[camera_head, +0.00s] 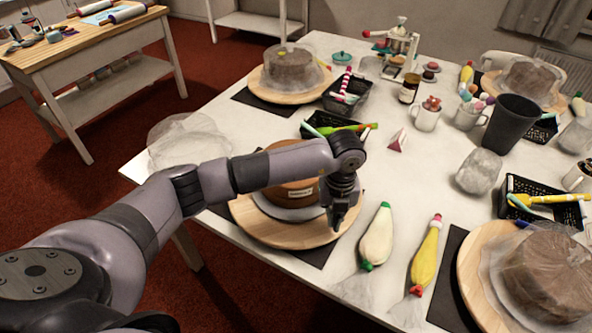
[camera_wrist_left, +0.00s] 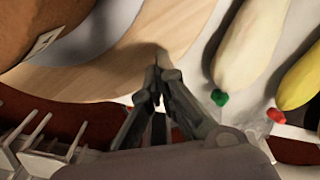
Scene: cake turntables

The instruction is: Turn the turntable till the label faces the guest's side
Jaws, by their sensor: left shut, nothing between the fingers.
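The wooden turntable (camera_head: 285,236) stands near the front edge of the white table, with a brown cake (camera_head: 294,190) on a pale board on it. A small white label (camera_head: 301,192) shows on the cake's side toward me, and it also shows in the left wrist view (camera_wrist_left: 42,43). My left gripper (camera_head: 337,226) points down over the right part of the turntable's rim. In the left wrist view its fingertips (camera_wrist_left: 157,75) are shut and empty, at the wooden rim; whether they touch it I cannot tell. My arm hides part of the cake. My right gripper is out of view.
A white piping bag (camera_head: 377,238) and a yellow one (camera_head: 425,256) lie just right of the turntable. Another turntable with a wrapped cake (camera_head: 548,272) is at the right. A black basket (camera_head: 335,125) stands behind my arm, and a dark cup (camera_head: 511,124) stands farther right.

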